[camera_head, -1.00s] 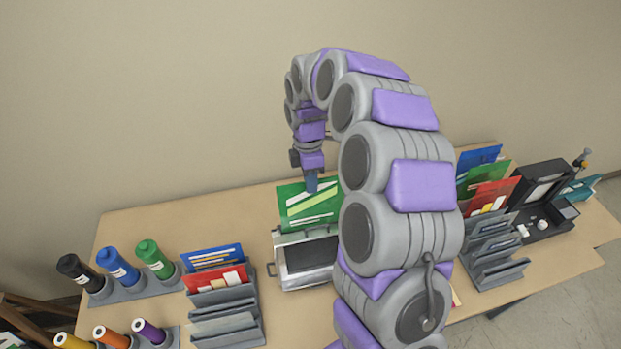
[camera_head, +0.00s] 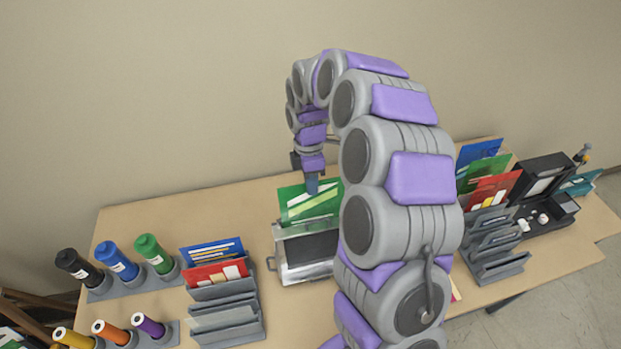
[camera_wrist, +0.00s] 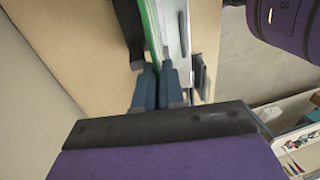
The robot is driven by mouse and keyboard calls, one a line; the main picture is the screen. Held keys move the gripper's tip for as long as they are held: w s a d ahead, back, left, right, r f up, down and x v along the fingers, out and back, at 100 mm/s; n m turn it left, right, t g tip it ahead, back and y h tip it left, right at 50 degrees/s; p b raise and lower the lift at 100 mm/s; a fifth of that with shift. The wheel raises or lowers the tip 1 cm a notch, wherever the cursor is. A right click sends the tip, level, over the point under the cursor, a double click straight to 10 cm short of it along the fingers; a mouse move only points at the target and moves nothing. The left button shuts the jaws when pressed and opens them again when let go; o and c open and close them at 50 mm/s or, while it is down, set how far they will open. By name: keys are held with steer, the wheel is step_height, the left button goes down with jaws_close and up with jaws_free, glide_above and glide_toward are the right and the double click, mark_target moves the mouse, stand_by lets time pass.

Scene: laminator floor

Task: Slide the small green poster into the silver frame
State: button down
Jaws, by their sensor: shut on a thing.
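The green poster (camera_head: 299,207), with pale yellow and white stripes, stands upright at the back of the silver frame (camera_head: 292,272). The frame is a box-like holder with a dark panel and side handles, and my arm hides its right part. My gripper (camera_head: 312,184) is shut on the poster's top edge. In the wrist view my blue fingers (camera_wrist: 157,78) pinch the thin green poster (camera_wrist: 152,30) edge-on, close along the silver frame (camera_wrist: 174,28). The poster's lower edge is hidden behind or inside the frame; I cannot tell how deep.
A grey rack (camera_head: 226,311) with blue and red posters stands left of the frame. Several coloured tubes (camera_head: 114,263) stand farther left. Another rack (camera_head: 497,262) with posters and a black open case (camera_head: 543,187) stand at right. The back left tabletop is clear.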

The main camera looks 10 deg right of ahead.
mark_target(314, 205)
steer(key=shift+s+d+f+b, duration=0.1)
steer(key=shift+s+f+b, duration=0.25)
steer(key=shift+f, duration=1)
steer(key=shift+s+d+f+b, duration=0.1)
steer(key=shift+f+b, duration=0.4)
steer(key=shift+f, duration=0.9)
steer(key=shift+s+f+b, duration=0.25)
steer(key=shift+f+b, duration=0.15)
steer(key=shift+f, duration=0.95)
steer(key=c, duration=1.2)
jaws_free()
steer(key=shift+o, duration=0.2)
steer(key=shift+r, duration=0.15)
steer(key=w+r+b, duration=0.1)
steer(key=w+r, duration=0.2)
steer(key=r, duration=1.3)
steer(key=shift+r, duration=0.4)
steer(key=shift+w+a, duration=0.1)
